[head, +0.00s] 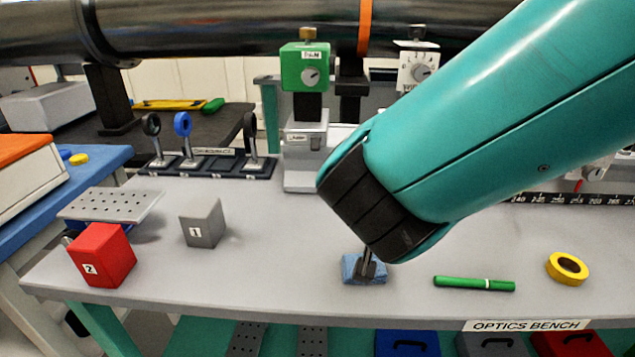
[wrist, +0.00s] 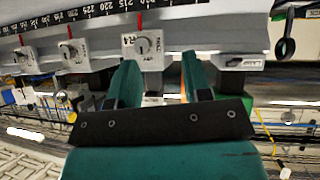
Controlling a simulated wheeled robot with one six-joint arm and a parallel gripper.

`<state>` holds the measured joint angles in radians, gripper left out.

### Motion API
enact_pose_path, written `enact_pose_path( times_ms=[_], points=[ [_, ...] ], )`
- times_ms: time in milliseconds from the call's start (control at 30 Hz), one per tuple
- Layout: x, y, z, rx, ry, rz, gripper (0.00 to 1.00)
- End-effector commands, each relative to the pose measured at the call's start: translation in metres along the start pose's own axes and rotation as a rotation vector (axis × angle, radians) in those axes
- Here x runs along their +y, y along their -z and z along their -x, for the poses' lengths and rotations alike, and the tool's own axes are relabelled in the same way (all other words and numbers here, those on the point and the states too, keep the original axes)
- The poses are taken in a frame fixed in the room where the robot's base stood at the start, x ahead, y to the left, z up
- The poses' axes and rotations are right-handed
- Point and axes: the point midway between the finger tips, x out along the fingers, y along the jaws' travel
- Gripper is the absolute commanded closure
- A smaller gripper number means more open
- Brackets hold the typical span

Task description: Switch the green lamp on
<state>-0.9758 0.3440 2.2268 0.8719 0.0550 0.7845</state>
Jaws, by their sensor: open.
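No lit green lamp can be made out in either view. A green box with a round dial (head: 305,67) stands on a post at the back of the bench; I cannot tell whether it is the lamp. My gripper (wrist: 160,78) is open and empty in the wrist view, its two fingers apart. A white panel with a round dial knob and a red pointer (wrist: 143,45) shows beyond and between the fingertips; touching cannot be seen. Two similar dial units (wrist: 71,50) (wrist: 25,56) sit to its left. In the head view my arm hides the gripper.
A white dial unit (head: 418,68) stands behind my arm. A dark pipe (head: 200,28) crosses the back.

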Motion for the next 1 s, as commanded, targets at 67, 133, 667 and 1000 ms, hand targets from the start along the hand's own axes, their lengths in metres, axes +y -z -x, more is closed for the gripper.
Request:
enact_pose_path(
  times_ms=[67, 133, 667, 1000],
  points=[
    [-0.038, -0.015, -0.006, 0.197, 0.018, -0.011, 0.55],
    [-0.063, -0.014, 0.004, 0.347, 0.05, -0.029, 0.55],
    [-0.108, 0.015, 0.011, 0.617, 0.141, -0.059, 0.55],
    [-0.117, 0.059, -0.054, 0.615, 0.141, -0.059, 0.55]
  ],
)
